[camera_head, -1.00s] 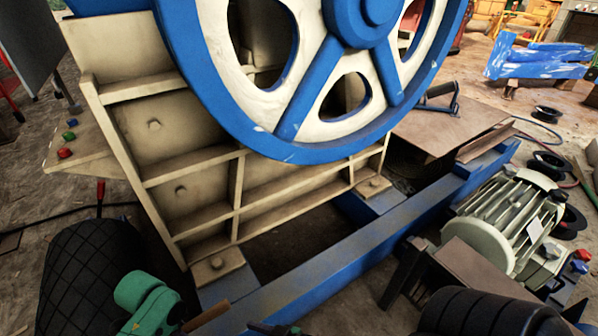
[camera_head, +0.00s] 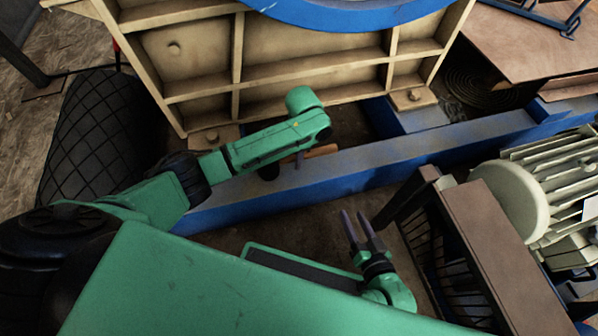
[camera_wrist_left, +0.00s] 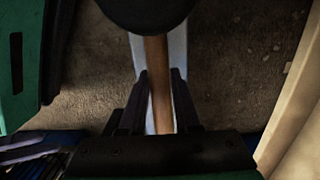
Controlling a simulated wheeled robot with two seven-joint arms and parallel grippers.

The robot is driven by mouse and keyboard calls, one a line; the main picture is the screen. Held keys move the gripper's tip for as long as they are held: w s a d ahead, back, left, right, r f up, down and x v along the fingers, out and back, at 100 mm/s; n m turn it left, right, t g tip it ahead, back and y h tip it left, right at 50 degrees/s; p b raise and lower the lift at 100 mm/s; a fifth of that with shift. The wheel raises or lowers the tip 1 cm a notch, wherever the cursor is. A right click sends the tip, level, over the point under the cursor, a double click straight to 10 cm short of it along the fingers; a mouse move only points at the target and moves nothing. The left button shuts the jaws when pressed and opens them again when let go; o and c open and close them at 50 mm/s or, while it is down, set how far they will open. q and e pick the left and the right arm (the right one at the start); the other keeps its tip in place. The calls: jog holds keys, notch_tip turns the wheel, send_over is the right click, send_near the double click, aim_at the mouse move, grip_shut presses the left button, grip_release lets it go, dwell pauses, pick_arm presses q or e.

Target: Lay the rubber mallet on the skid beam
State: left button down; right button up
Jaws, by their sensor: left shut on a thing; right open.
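The rubber mallet has a brown wooden handle (camera_head: 322,151) and a black head (camera_head: 268,172). My left gripper (camera_head: 299,158) is shut on the handle and holds the mallet over the blue skid beam (camera_head: 370,162). In the left wrist view the handle (camera_wrist_left: 158,90) runs between the fingers of my left gripper (camera_wrist_left: 158,100), with the black head (camera_wrist_left: 147,12) at the top edge. I cannot tell whether the mallet touches the beam. My right gripper (camera_head: 362,228) is open and empty, in front of the beam.
The cream crusher frame (camera_head: 300,75) with its blue flywheel rim (camera_head: 345,14) stands close behind the beam. A grey motor (camera_head: 510,200) and a brown-topped stand (camera_head: 490,250) are at the right. A black ribbed roll (camera_head: 100,125) is at the left.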

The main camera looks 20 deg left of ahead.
pick_arm(q)
notch_tip(320, 180, down, 3)
jog(key=shift+r+b, duration=0.15)
jog(key=shift+b, duration=0.4)
jog(key=shift+f+b, duration=0.55)
jog(key=shift+f, duration=0.3)
pick_arm(e)
jog(key=w+r+t, duration=0.3)
jog(key=w+r, duration=0.2)
jog(key=r, duration=0.3)
jog(key=w+d+r+t+y, duration=0.1)
jog(key=w+r+t, duration=0.2)
jog(key=w+r, duration=0.3)
notch_tip(320, 180, up, 3)
jog(key=shift+w+r+n+t, duration=0.1)
jog(key=shift+w+n+t, duration=0.2)
jog(key=shift+t, duration=0.1)
pick_arm(q)
jog(key=c, duration=0.6)
grip_release()
jog(key=shift+f, duration=0.1)
jog(key=shift+r, duration=0.2)
